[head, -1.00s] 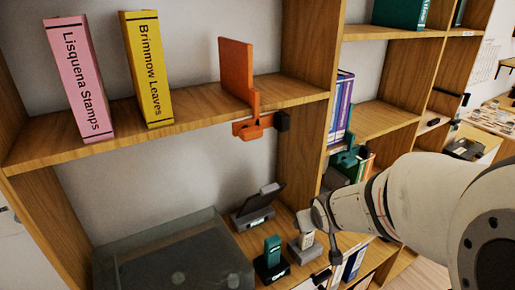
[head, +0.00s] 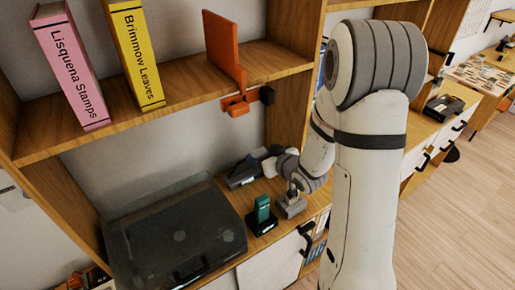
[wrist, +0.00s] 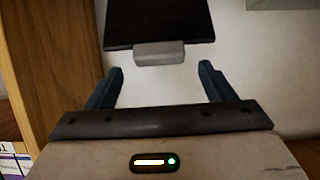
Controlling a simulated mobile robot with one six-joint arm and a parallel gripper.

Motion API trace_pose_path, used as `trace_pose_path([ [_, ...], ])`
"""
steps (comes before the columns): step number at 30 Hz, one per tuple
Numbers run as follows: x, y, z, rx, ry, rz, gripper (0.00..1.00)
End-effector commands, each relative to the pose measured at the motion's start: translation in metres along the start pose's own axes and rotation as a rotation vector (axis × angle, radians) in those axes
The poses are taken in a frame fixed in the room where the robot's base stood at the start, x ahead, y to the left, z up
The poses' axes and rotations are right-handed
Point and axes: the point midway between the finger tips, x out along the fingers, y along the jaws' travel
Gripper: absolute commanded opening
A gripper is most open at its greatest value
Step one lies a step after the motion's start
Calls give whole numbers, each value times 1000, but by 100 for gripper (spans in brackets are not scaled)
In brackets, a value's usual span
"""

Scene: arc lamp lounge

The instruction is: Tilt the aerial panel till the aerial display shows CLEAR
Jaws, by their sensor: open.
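The aerial panel (head: 243,166) is a dark slanted plate on a grey base, on the lower shelf in the head view. A small lit display (head: 240,183) is on its base front; its text is too small to read. In the wrist view the dark panel (wrist: 160,22) is at the top, with a pale grey tab (wrist: 160,53) on its near edge. My gripper (wrist: 163,73) is open and empty, its fingers either side of the line to the tab, which appears just beyond the fingertips. In the head view my gripper (head: 270,158) is beside the panel, partly hidden by my wrist.
A teal handset (head: 262,208) stands in a black cradle in front of the panel. A grey device (head: 291,206) is right of it, below my wrist. A dark-lidded box (head: 175,235) fills the shelf's left.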

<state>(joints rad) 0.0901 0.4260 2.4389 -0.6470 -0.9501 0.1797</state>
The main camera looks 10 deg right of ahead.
Motion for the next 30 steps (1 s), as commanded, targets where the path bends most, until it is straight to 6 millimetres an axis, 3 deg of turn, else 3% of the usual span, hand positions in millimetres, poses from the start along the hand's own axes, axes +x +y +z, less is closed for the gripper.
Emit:
trace_pose_path([
  [9,37,0,-1,0,-1,0,76],
  [21,43,0,0,0,0,1,76],
  [30,43,0,0,0,-1,1,51],
])
